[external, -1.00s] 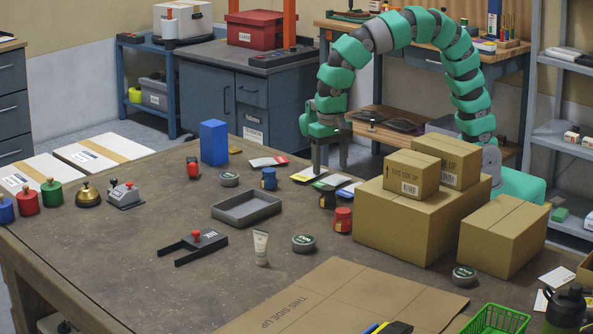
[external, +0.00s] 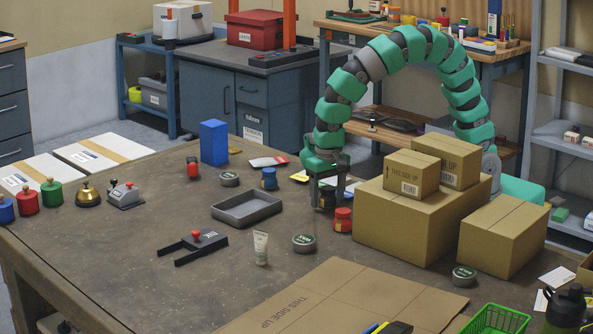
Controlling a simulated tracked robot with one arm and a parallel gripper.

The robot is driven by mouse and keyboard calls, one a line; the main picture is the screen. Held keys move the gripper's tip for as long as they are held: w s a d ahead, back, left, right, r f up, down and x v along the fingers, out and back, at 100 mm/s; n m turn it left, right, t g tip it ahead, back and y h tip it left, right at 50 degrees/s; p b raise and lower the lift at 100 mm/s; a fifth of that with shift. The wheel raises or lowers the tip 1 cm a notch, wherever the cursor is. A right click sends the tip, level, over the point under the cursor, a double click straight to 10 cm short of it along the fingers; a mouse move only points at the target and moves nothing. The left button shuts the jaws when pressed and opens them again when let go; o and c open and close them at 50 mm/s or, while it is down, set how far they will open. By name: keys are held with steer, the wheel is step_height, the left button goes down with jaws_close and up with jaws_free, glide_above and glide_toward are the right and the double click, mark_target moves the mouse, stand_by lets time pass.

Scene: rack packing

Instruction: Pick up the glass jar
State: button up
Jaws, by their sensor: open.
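My gripper (external: 327,202) is open and points down at the table, left of the large cardboard box. A small dark jar-like container (external: 326,200) with a light label is low between or just behind its fingers, partly hidden. I cannot tell whether the fingers touch it. A similar red container (external: 342,220) stands just in front, to the right. A blue one (external: 269,179) and another red one (external: 193,167) stand farther left. Which of these small containers is the glass jar cannot be told at this size.
The large cardboard box (external: 410,226) with smaller boxes on top stands close right of my gripper. A shallow grey tray (external: 246,218), round tins (external: 304,243) and a white tube (external: 261,248) are to the left and front. The left-front table (external: 100,265) is clear.

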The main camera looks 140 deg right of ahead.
steer(key=c, duration=1.2)
steer(key=shift+o, duration=0.2)
steer(key=shift+r, duration=0.15)
